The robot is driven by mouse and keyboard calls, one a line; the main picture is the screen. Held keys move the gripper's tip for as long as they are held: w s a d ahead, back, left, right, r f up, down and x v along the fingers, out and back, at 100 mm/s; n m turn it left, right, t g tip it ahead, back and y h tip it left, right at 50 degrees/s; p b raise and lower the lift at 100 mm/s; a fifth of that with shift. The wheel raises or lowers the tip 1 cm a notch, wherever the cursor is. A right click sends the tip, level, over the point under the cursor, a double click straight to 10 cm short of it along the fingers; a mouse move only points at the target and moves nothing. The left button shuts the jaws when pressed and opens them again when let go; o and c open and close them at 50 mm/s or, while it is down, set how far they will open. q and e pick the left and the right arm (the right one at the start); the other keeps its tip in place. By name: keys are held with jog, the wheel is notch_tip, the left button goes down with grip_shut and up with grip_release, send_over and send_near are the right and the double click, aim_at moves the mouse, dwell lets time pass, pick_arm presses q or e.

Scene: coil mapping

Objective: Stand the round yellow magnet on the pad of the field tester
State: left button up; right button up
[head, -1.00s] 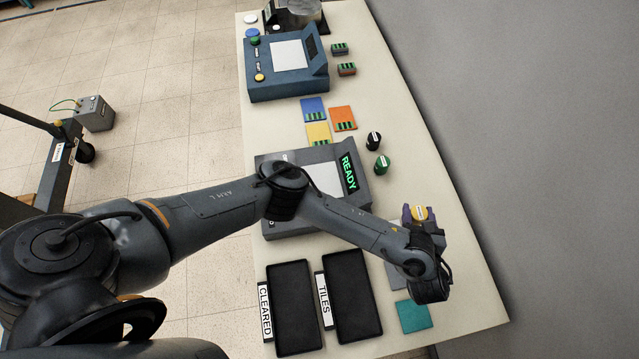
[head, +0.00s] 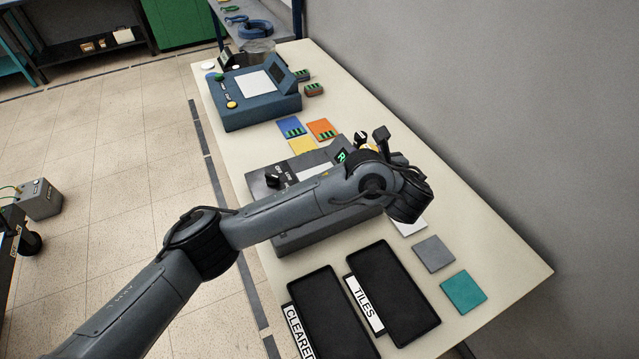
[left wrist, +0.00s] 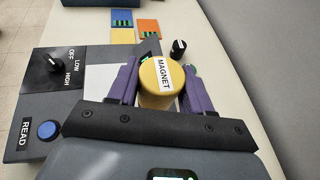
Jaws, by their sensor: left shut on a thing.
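The round yellow magnet (left wrist: 154,93), with a white MAGNET label, is held between the purple fingers of my left gripper (left wrist: 160,72), which is shut on it. In the head view my wrist mostly hides the magnet and fingers. The grey field tester (head: 290,243) has a READ button (left wrist: 48,131), an OFF/LOW/HIGH knob (left wrist: 53,63) and a pale pad (left wrist: 97,84). In the left wrist view the magnet appears right of the pad; its height above the tester cannot be told. My right gripper is out of view.
A blue device (head: 262,106) stands farther back. Blue (head: 291,127) and orange (head: 322,128) tiles lie between the devices. A black knob-like piece (left wrist: 178,47) stands beyond the magnet. The CLEARED (head: 336,318) and TILES (head: 394,292) trays and a teal tile (head: 463,287) are in front.

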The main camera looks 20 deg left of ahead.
pick_arm(q)
jog(key=a+f+b, duration=0.1)
jog(key=a+f, duration=0.1)
jog(key=a, duration=0.1)
jog(key=a+f+b, duration=0.1)
jog(key=a+f, duration=0.1)
jog(key=a, duration=0.2)
jog(key=a+f+b, duration=0.1)
jog(key=a+f, duration=0.1)
jog(key=a, duration=0.2)
jog(key=shift+w+f, duration=0.3)
jog(key=shift+w, duration=0.05)
jog(key=shift+f+b, duration=1.1)
jog(key=shift+f, duration=0.9)
jog(key=shift+f, duration=0.2)
jog(key=o, duration=1.2)
jog(key=shift+r, duration=0.1)
